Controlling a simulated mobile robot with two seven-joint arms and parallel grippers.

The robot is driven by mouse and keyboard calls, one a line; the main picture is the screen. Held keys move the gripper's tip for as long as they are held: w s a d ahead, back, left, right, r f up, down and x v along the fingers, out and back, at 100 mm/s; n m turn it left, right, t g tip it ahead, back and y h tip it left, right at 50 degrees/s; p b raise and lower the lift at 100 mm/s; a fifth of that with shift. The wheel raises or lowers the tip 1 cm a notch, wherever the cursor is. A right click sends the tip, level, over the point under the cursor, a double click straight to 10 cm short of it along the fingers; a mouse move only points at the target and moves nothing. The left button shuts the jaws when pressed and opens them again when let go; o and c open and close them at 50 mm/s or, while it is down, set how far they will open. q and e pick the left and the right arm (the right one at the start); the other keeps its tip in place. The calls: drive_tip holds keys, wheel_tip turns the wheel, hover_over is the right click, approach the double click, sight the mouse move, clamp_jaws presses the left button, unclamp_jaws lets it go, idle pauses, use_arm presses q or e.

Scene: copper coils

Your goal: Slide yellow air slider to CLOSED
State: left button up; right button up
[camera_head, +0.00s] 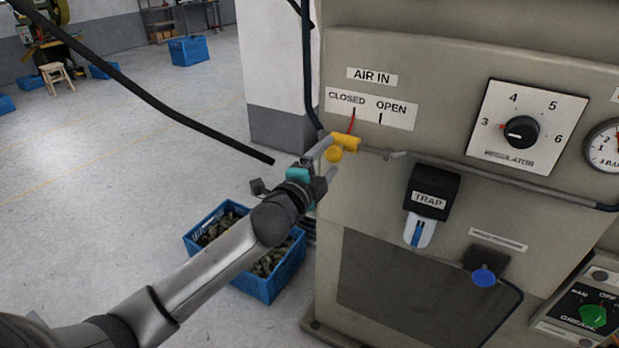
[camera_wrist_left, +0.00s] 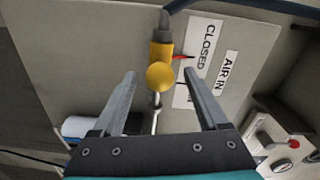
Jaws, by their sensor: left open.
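The yellow air slider (camera_head: 346,141) sits on the pipe at the machine's front, below the CLOSED/OPEN label (camera_head: 391,110). Its red pointer (camera_head: 351,124) stands under the CLOSED mark, left of the OPEN mark. A round yellow knob (camera_head: 333,154) sticks out from the slider. In the left wrist view the slider body (camera_wrist_left: 161,50) shows behind the knob (camera_wrist_left: 160,76). My left gripper (camera_head: 327,162) is open at the slider. In the wrist view its fingers (camera_wrist_left: 160,80) stand either side of the knob, with a visible gap on both sides. My right gripper is not in view.
A black TRAP unit (camera_head: 432,190) and the regulator dial (camera_head: 521,131) are to the right on the panel. A blue crate of parts (camera_head: 270,287) stands on the floor below my arm. The floor at left is mostly clear. A dark cable (camera_head: 160,102) crosses the upper left.

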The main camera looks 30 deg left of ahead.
use_arm(q)
drive_tip(key=s, duration=0.7)
drive_tip(key=shift+s+a, duration=0.15)
drive_tip(key=shift+s, duration=0.2)
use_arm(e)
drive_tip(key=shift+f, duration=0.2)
